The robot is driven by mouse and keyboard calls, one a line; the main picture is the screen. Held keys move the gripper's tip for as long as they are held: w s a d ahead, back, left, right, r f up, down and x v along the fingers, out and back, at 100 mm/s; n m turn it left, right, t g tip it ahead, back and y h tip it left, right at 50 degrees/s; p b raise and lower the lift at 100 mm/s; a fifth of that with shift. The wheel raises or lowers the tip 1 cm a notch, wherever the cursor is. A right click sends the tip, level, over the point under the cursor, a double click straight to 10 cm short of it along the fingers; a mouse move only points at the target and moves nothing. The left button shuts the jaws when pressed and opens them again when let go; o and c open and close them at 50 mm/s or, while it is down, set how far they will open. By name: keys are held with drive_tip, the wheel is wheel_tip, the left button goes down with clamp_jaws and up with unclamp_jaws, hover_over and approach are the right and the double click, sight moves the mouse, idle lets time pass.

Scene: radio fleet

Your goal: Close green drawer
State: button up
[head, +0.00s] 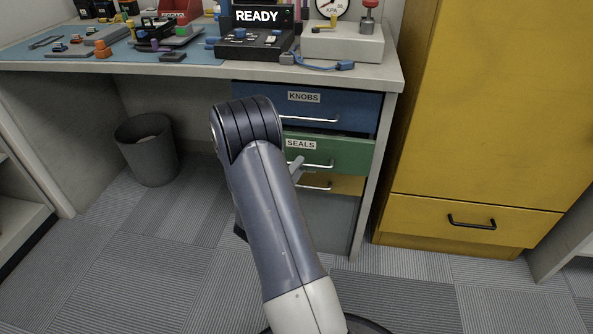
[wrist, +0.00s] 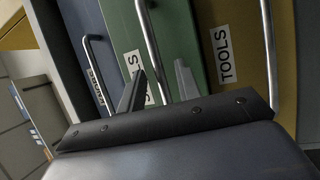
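The green drawer (head: 350,155), labelled SEALS, sits below the blue drawer and stands slightly out, with a dark gap above its front. Its metal handle (head: 322,166) shows right of my arm. In the wrist view, turned sideways, the green front (wrist: 192,45) is in the middle, with its handle (wrist: 150,45) and a partly hidden label. My gripper (wrist: 159,82) is open and empty, its two fingers apart before the green front. The handle appears between the fingers; I cannot tell whether they touch it. In the head view my arm hides most of the gripper; one finger (head: 296,165) shows.
The blue KNOBS drawer (head: 345,107) is above and the yellow TOOLS drawer (head: 345,185) below, partly hidden. A yellow cabinet (head: 490,110) stands at the right. A grey bin (head: 147,150) stands under the cluttered desk (head: 200,70). Carpet floor in front is clear.

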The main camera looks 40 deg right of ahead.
clamp_jaws()
idle(0.4)
drive_tip(key=shift+w+d+p, duration=0.3)
drive_tip(key=shift+w+d, duration=1.1)
drive_tip(key=shift+d, duration=0.1)
unclamp_jaws()
drive_tip(key=shift+d, duration=0.15)
